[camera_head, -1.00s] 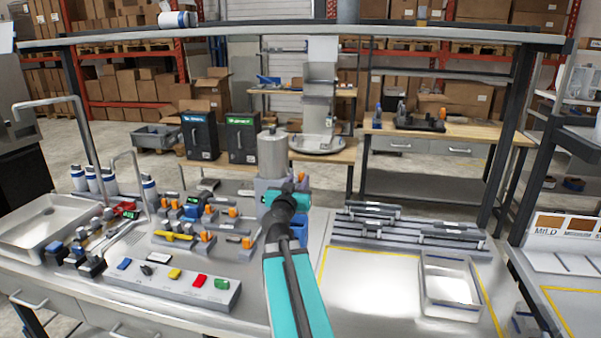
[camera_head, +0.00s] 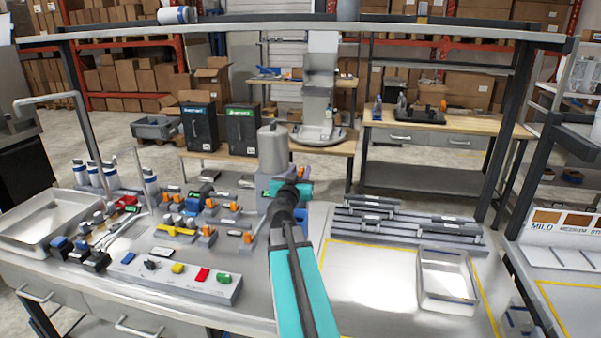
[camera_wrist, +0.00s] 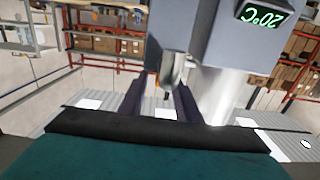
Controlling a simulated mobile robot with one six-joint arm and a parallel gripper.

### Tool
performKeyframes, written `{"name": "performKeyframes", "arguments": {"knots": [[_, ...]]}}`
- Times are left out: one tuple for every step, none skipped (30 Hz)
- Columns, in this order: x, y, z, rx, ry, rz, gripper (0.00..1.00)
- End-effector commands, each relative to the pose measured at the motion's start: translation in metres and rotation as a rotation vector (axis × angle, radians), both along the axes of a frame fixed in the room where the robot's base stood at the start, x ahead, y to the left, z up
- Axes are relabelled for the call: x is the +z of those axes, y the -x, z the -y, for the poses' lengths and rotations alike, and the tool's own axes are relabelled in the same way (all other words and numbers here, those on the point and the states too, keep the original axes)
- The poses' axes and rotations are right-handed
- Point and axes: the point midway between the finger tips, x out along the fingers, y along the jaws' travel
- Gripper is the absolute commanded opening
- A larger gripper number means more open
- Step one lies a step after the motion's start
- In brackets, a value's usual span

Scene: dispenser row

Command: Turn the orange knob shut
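Several small orange knobs sit on grey fittings on the left half of the bench, such as the orange knob (camera_head: 247,237) left of my arm. I cannot tell which one the task names. My gripper (camera_head: 288,187) is in front of a dispenser with a grey cylinder (camera_head: 272,148); my arm hides much of its lower part. In the wrist view, the dispenser body (camera_wrist: 228,35) with a green "20°C" display, upside down, is close above. My gripper's two dark fingers (camera_wrist: 160,95) are apart. A grey metal spout-like part (camera_wrist: 172,70) shows near the gap; contact is unclear.
A panel of coloured buttons (camera_head: 175,275) lies front left, with a sink (camera_head: 45,228) beyond it. Grey rails (camera_head: 395,225) and a metal tray (camera_head: 447,293) are on the right. A yellow-lined area beside the tray is clear. A shelf (camera_head: 300,30) spans above.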

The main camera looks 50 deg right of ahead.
Motion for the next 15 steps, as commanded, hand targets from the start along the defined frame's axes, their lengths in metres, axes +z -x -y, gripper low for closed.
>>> {"name": "performKeyframes", "arguments": {"knots": [[0.0000,0.0001,0.0000,0.000,0.000,0.000,0.25],[0.0001,0.0001,0.0000,0.000,0.000,0.000,0.20],[0.0001,0.0001,0.0000,0.000,0.000,0.000,0.14],[0.0001,0.0001,0.0000,0.000,0.000,0.000,0.09],[0.0001,0.0001,0.0000,0.000,0.000,0.000,0.03],[0.0001,0.0001,0.0000,0.000,0.000,0.000,0.00],[0.0001,0.0001,0.0000,0.000,0.000,0.000,0.00],[0.0001,0.0001,0.0000,0.000,0.000,0.000,0.00],[0.0001,0.0001,0.0000,0.000,0.000,0.000,0.00],[0.0001,0.0001,0.0001,0.000,0.000,0.000,0.00],[0.0001,0.0001,0.0001,-0.001,0.000,0.000,0.00],[0.0000,0.0000,0.0000,-0.001,-0.001,0.001,0.00],[-0.0001,0.0000,0.0000,-0.002,-0.001,0.001,0.00],[-0.0002,-0.0001,0.0001,-0.003,-0.001,0.001,0.00],[-0.0004,-0.0001,0.0000,-0.005,-0.001,0.001,0.00]]}}
